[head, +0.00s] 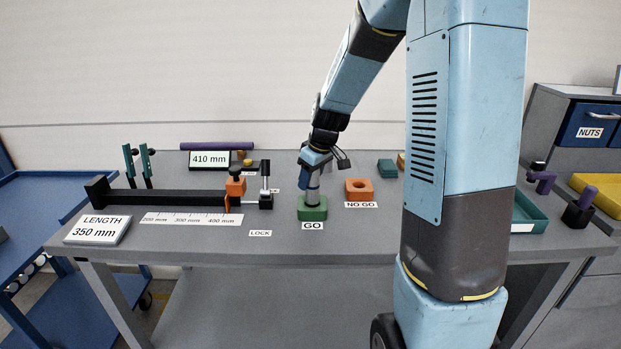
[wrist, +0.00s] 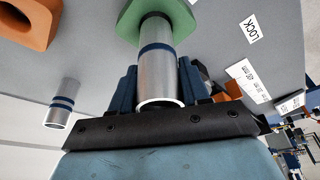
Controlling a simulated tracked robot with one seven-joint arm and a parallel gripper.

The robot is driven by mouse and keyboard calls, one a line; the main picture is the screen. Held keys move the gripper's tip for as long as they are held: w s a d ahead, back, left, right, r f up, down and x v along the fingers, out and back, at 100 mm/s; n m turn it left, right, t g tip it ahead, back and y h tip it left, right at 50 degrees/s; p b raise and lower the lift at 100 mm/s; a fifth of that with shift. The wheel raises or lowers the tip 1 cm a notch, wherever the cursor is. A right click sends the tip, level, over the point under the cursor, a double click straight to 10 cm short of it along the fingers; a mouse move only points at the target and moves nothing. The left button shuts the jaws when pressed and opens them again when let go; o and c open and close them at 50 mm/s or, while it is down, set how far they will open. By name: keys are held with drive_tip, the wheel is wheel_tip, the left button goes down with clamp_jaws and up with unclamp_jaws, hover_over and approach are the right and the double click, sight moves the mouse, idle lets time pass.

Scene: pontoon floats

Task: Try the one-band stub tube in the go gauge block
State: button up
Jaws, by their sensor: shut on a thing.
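My gripper (head: 314,168) is shut on a silver stub tube (head: 312,190) and holds it upright over the green GO gauge block (head: 312,213). In the wrist view my gripper (wrist: 160,80) has its dark blue fingers on both sides of the tube (wrist: 160,75), which shows one blue band. The tube's lower end meets the hole area of the green block (wrist: 180,18). How deep it sits inside I cannot tell. The orange NO GO block (head: 359,189), with an open hole, stands to the right of it.
Another silver tube (wrist: 64,104) with two blue bands stands apart on the table. A black length fixture (head: 165,197) with an orange slide (head: 235,188) lies to the left. A teal tray (head: 528,214) sits at the right. The table front by the GO label is clear.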

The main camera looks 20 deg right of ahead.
sight(310, 189)
drive_tip(key=shift+f, duration=1.95)
idle(1.5)
drive_tip(key=shift+r, duration=2.25)
idle(0.6)
drive_tip(key=shift+r, duration=2.9)
